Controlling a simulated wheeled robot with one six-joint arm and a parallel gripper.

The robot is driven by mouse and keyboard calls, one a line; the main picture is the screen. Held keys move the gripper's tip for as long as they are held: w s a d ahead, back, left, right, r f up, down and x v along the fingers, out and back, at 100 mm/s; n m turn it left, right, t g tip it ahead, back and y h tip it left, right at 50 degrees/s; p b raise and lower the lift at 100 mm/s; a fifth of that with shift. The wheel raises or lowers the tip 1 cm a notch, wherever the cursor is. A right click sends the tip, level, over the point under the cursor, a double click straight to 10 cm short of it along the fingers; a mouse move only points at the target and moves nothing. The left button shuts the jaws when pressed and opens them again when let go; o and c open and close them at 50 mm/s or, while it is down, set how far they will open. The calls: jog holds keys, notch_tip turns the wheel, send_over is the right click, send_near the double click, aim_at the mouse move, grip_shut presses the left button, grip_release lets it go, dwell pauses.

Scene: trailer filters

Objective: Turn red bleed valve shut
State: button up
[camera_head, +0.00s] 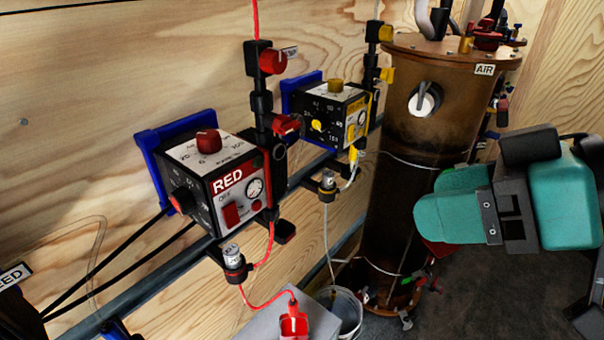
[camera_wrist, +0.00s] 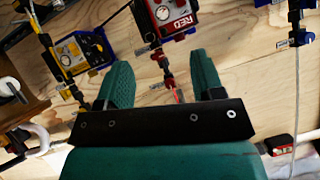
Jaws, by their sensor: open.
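In the head view a red-labelled pump box (camera_head: 215,180) is mounted on the plywood wall. A black upright fitting beside it carries an upper red knob (camera_head: 273,61) and a lower red knob (camera_head: 286,124). I cannot tell which red part is the bleed valve. A label ending in "EED" (camera_head: 14,277) is cut off at the left edge. My teal gripper (camera_head: 432,212) is at the right, in front of the brown tank and apart from the red parts. The wrist view shows its jaws (camera_wrist: 161,60) open and empty, with the red box (camera_wrist: 176,20) beyond.
A yellow-marked box (camera_head: 333,115) is on the wall between the red box and the brown tank (camera_head: 425,120). A grey block (camera_head: 265,322) and a white bucket (camera_head: 347,312) stand below. Thin tubes and black cables hang along the wall.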

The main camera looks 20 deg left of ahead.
jog(key=w+a+f+n+t+y+b, duration=0.1)
jog(key=w+a+f+t+y+b, duration=0.15)
jog(key=y+b, duration=0.3)
jog(key=t+p, duration=0.2)
jog(key=p, duration=0.6)
send_near(293, 127)
jog(key=shift+g, duration=0.25)
jog(key=p+x, duration=0.2)
jog(key=x, duration=0.1)
jog(key=p+x, duration=0.2)
jog(key=x, duration=0.1)
jog(key=p+x, duration=0.2)
jog(key=x, duration=0.1)
jog(key=shift+w+a+r+p, duration=0.1)
jog(key=shift+w+r+p, duration=0.05)
jog(key=shift+r+p, duration=0.2)
jog(key=shift+w+a+f, duration=0.25)
jog(key=shift+a, duration=0.25)
